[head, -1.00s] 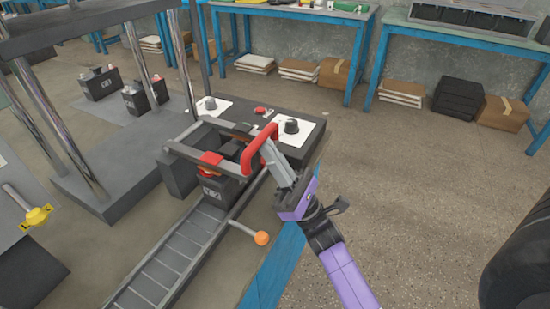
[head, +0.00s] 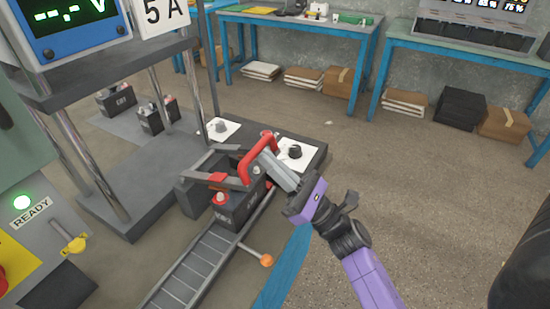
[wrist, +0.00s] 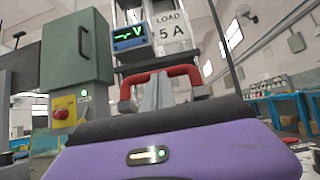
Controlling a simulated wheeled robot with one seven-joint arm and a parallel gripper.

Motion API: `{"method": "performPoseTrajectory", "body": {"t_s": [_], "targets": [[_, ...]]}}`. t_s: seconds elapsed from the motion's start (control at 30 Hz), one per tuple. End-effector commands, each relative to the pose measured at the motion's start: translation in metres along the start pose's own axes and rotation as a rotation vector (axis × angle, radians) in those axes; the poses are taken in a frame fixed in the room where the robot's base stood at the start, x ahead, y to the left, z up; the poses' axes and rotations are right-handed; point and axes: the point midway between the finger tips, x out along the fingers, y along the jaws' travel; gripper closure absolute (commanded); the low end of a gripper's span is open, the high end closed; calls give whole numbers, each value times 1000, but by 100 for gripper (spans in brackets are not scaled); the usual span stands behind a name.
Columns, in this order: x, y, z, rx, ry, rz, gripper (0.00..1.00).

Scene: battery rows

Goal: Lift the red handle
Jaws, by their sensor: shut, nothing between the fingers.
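The red handle (head: 247,169) is a bent red bar on a grey lever frame above a dark battery (head: 240,207), in the middle of the head view. My gripper (head: 263,157) is shut, with its grey fingers at the handle's right side. In the wrist view the handle's red bar (wrist: 183,71) spans left to right behind the shut fingers (wrist: 157,92). The fingers overlap the bar's middle there. Nothing shows between them, and I cannot tell whether they touch the bar.
A roller track (head: 192,272) runs toward the front, with an orange-knobbed lever (head: 266,260) beside it. A black knob (head: 295,152) stands behind the handle. A metal-posted stand (head: 120,80) with a voltage display (head: 70,22) is at left. Open floor lies at right.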

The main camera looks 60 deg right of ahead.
Motion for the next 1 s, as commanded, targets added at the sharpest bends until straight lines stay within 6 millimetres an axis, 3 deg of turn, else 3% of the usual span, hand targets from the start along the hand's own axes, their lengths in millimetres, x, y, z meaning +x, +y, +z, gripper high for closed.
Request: {"method": "performPoseTrajectory", "body": {"t_s": [0.03, 0.4, 0.83, 1.0], "targets": [[12, 1, 12, 0, 28, 1, 100], [53, 1, 30, 2, 234, 3, 100], [101, 1, 36, 4, 473, 5, 100], [121, -1, 34, 7, 467, 1, 100]]}}
